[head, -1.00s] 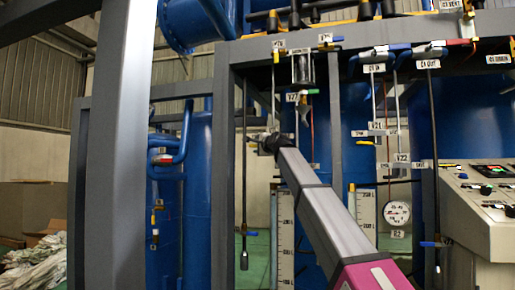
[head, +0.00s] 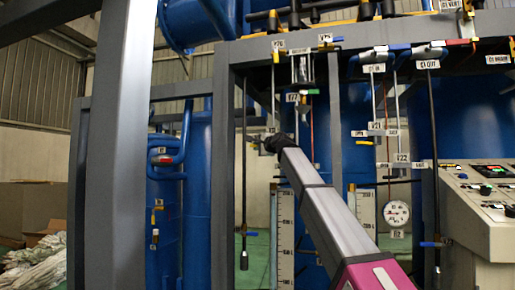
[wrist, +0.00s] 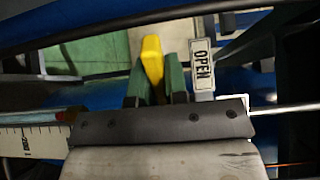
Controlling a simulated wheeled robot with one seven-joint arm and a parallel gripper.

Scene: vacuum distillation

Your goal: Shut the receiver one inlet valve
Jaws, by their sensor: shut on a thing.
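In the wrist view, a yellow valve handle (wrist: 151,50) stands between the two green fingers of my gripper (wrist: 155,76). The fingers are shut on it, and its far end sticks out past the fingertips. The valve body and any SHUT label are hidden behind my gripper. In the head view, my arm reaches up and left between the frame posts. Its dark wrist end shows, but the fingers and the held handle cannot be made out there.
A grey post (head: 225,170) stands left of my wrist, with a crossbeam (head: 400,35) above. A level scale (head: 285,235) hangs below the wrist. Right of my arm are a gauge (head: 396,212), the V22 label (head: 402,158) and a control console (head: 480,210).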

